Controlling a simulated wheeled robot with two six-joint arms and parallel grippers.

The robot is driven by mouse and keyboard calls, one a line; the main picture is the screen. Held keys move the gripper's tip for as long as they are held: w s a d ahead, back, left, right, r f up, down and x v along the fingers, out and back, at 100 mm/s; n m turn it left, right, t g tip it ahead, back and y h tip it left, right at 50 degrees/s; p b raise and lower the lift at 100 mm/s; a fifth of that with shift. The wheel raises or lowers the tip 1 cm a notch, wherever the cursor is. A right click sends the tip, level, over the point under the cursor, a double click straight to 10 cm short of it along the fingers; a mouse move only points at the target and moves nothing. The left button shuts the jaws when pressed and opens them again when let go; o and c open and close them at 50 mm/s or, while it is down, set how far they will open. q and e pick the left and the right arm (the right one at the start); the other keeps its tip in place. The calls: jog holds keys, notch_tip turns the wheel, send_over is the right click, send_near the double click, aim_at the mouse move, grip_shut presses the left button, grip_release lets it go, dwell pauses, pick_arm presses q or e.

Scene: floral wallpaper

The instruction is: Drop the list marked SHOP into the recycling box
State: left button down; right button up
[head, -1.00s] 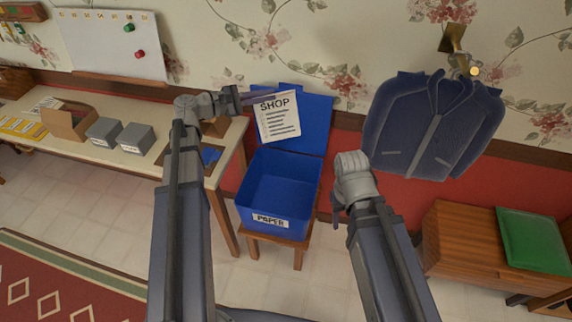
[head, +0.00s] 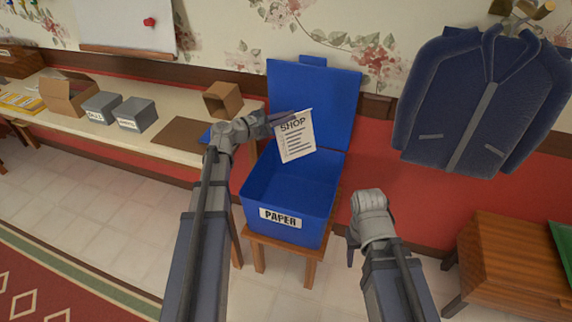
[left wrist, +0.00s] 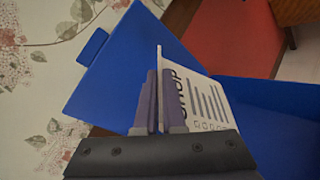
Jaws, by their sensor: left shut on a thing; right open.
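The white list marked SHOP (head: 296,138) hangs upright from my left gripper (head: 290,117), which is shut on its top edge. The list is in front of the raised lid, above the back part of the open blue box marked PAPER (head: 284,217). In the left wrist view the list (left wrist: 205,105) stands between the fingers (left wrist: 158,102), with the blue lid (left wrist: 115,70) behind. The box looks empty where I see into it. My right gripper (head: 352,243) is open and empty, to the right of the box; its fingers are mostly hidden by its wrist.
The box stands on a small wooden stool (head: 283,246). On the left a long table (head: 180,155) holds grey boxes (head: 136,114) and cardboard boxes (head: 222,100). A dark jacket (head: 470,100) hangs at the right above a wooden cabinet (head: 510,262).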

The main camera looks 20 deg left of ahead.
aim_at(286, 146)
pick_arm(q)
jog(key=w+f+b, duration=0.1)
jog(key=f+b, duration=0.3)
jog(key=f, duration=0.1)
jog(key=w+f+n+t+y+b, duration=0.1)
jog(key=f+b, duration=0.3)
jog(key=w+a+f+n+y+b, duration=0.1)
jog(key=f+b, duration=0.3)
jog(key=f, duration=0.1)
jog(key=shift+a+f, duration=0.1)
jog(key=shift+f, duration=0.2)
notch_tip(286, 146, down, 6)
jog(key=b, duration=0.6)
jog(key=c, duration=0.9)
grip_release()
jog(key=shift+s, duration=0.1)
jog(key=v, duration=0.7)
jog(key=shift+s+p, duration=0.3)
jog(key=shift+s, duration=0.1)
